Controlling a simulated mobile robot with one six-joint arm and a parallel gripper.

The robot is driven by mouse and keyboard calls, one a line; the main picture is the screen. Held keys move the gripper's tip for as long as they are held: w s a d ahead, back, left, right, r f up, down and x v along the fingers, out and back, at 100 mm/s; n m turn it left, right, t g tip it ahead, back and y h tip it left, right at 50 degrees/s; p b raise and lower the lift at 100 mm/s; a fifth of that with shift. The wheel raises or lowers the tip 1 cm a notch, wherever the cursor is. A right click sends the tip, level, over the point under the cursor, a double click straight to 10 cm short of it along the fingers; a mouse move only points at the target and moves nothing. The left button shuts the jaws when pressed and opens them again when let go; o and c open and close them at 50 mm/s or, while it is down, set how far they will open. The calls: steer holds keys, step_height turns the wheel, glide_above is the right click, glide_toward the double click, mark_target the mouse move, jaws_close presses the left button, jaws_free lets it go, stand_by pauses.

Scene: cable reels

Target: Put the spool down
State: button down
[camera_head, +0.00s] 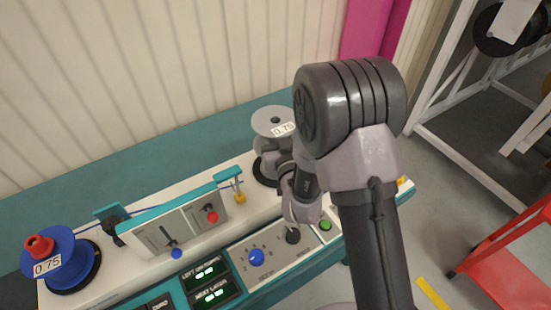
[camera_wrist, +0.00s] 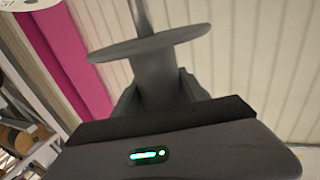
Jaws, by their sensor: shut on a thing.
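A grey spool (camera_head: 272,122) with a white "0.75" label stands upright at the right end of the machine. My gripper (camera_head: 273,152) reaches it from the right and is shut around its barrel below the top flange. In the wrist view the grey spool (camera_wrist: 150,46) fills the space between the fingers of my gripper (camera_wrist: 155,88). A round black base (camera_head: 262,173) shows under the spool. My gripper hides much of the lower spool, so I cannot tell whether it touches the base.
A blue spool (camera_head: 67,262) with a red cap, also labelled "0.75", sits at the left end. A control panel (camera_head: 262,258) with knobs and displays fills the front. A white rack (camera_head: 455,75) and a red stool (camera_head: 510,262) stand at right.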

mark_target(275, 141)
step_height(275, 141, down, 5)
steer(key=shift+f+b, duration=0.1)
steer(key=shift+b, duration=0.3)
step_height(275, 141, down, 5)
steer(key=b, duration=0.2)
steer(key=shift+b, duration=0.35)
steer(key=shift+r, duration=0.45)
steer(key=shift+f, duration=0.25)
steer(key=c, duration=0.6)
jaws_free()
steer(key=shift+r+p, duration=0.3)
steer(key=shift+p, duration=0.7)
